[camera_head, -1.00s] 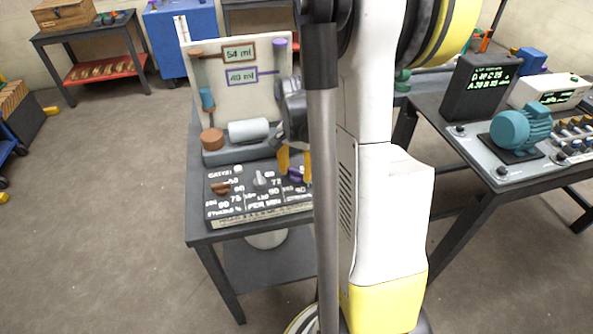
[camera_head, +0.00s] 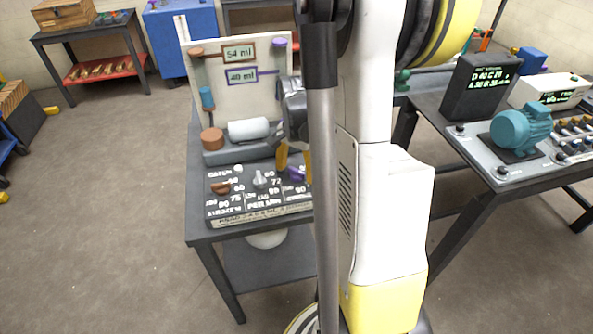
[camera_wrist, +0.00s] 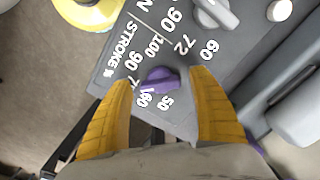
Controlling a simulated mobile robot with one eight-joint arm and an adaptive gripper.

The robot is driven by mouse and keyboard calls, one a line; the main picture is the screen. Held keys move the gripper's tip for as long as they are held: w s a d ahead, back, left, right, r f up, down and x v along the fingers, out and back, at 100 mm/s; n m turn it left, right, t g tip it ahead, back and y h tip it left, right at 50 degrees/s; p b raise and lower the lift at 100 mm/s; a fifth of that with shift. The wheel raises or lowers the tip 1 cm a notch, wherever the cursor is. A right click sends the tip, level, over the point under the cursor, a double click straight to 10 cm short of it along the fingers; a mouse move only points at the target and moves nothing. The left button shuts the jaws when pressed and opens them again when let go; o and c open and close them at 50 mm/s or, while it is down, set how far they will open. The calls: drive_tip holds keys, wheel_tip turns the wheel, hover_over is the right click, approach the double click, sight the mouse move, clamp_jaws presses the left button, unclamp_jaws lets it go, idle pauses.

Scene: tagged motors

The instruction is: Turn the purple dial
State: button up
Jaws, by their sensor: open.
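The purple dial (camera_wrist: 160,80) is on the dark control panel, between the open yellow fingers of my gripper (camera_wrist: 160,110) in the wrist view. Its pointed handle lies roughly across the picture, with numbers such as 50, 60, 72 and 90 around it. The fingers stand apart on either side and no contact shows. In the head view, the dial (camera_head: 297,173) is partly hidden by my gripper (camera_head: 293,161) at the right end of the panel. A grey dial (camera_head: 260,179) and a brown dial (camera_head: 220,187) sit to its left.
The panel (camera_head: 245,212) stands on a dark table. Behind the dials are a brown knob (camera_head: 212,139), a white cylinder (camera_head: 248,130) and an upright board reading 54 ml and 40 ml (camera_head: 262,95). A second bench with a teal motor (camera_head: 521,129) is at right.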

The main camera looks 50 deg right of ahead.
sight(296, 170)
wheel_tip(296, 170, up, 12)
idle(0.5)
idle(0.4)
